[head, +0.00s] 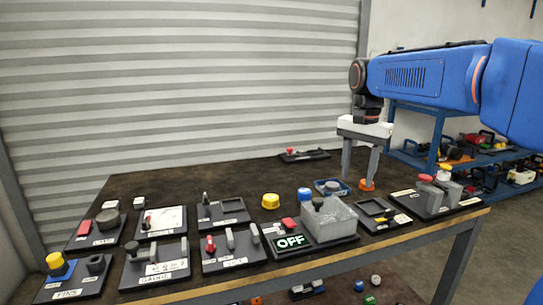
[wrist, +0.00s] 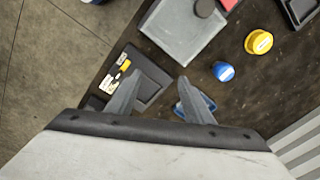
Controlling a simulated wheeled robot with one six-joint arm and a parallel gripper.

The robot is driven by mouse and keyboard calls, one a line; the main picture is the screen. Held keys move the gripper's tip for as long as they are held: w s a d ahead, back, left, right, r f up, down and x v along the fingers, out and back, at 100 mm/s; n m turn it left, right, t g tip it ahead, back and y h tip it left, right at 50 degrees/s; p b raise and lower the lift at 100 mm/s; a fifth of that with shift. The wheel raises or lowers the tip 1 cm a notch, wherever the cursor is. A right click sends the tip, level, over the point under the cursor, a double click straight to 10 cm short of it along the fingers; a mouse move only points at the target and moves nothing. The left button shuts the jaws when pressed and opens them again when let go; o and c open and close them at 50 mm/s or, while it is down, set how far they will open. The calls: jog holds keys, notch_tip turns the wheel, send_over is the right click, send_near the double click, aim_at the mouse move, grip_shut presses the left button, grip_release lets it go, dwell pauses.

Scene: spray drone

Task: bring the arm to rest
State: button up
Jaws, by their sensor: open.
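My gripper (head: 358,178) hangs from my blue arm above the right part of the dark table, fingers pointing down. In the wrist view my gripper (wrist: 160,78) has its two grey fingers spread apart, with nothing held between them. An orange cap (head: 367,185) appears right by the tip of one finger in the head view; I cannot tell whether they touch. A blue tray (head: 329,185) lies just left of the fingers. It shows partly hidden behind a finger in the wrist view (wrist: 181,110).
Several black panels with switches and levers line the table (head: 150,180). A grey translucent block (head: 335,225), a yellow cap (head: 270,201) and a blue cap (head: 305,194) stand left of my gripper. A blue shelf (head: 410,158) is behind. The table's back middle is mostly clear.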

jog(key=s+d+f+n+t, duration=0.1)
jog(key=s+d+f+n, duration=0.1)
jog(key=s+f, duration=0.4)
jog(key=s+d+f+n+t, duration=0.1)
jog(key=s+f+n, duration=0.2)
jog(key=s, duration=1)
jog(key=s+d+f+n+t, duration=0.2)
jog(key=s+f+n, duration=0.1)
jog(key=s+f, duration=0.6)
jog(key=shift+s+d+f, duration=0.15)
jog(key=shift+s+d, duration=0.15)
jog(key=shift+s, duration=0.3)
